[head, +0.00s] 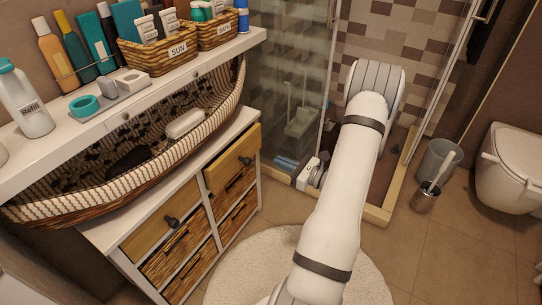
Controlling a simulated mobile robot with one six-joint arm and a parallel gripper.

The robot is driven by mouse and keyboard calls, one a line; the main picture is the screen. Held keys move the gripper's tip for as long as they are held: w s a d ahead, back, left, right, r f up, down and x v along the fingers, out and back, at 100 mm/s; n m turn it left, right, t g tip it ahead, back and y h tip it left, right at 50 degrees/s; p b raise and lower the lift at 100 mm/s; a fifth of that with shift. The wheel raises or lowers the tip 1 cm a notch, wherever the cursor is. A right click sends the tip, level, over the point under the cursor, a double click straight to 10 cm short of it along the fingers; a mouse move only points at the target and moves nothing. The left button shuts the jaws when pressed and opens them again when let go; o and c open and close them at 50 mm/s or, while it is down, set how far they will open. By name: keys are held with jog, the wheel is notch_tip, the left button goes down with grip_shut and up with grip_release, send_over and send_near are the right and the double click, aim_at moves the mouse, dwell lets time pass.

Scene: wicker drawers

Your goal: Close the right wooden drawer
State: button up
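The right wooden drawer (232,160) is the upper right drawer of the white cabinet (107,236), with a dark round knob (245,161). Its light wood front appears to stand out a little from the cabinet; how far is hard to tell from above. The left wooden drawer (155,222) sits beside it, with its own dark knob, and looks flush.
Several wicker drawers (178,253) sit below the wooden ones. A round pale rug (262,262) lies before the cabinet. A large woven basket (150,160) stands on top, under a shelf (122,118) of bottles. A glass shower, grey bin (438,160) and toilet (512,165) are right.

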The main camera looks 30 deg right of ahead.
aim_at(250, 163)
jog(key=o, duration=0.6)
jog(key=w+a+f, duration=0.1)
jog(key=f, duration=0.1)
jog(key=w+a+f+m, duration=0.1)
jog(key=w, duration=0.1)
jog(key=w+a+f+m, duration=0.1)
jog(key=f, duration=0.1)
jog(key=shift+w+a+f+b, duration=0.3)
jog(key=shift+a+f+b, duration=0.05)
jog(key=shift+a+b, duration=0.05)
jog(key=o, duration=0.3)
jog(key=b+x, duration=0.1)
jog(key=x, duration=0.5)
jog(key=shift+o, duration=0.2)
jog(key=shift+w+a+r+b, duration=0.1)
jog(key=shift+w+a+b, duration=0.2)
jog(key=shift+w, duration=0.4)
jog(key=shift+c, duration=0.5)
grip_shut()
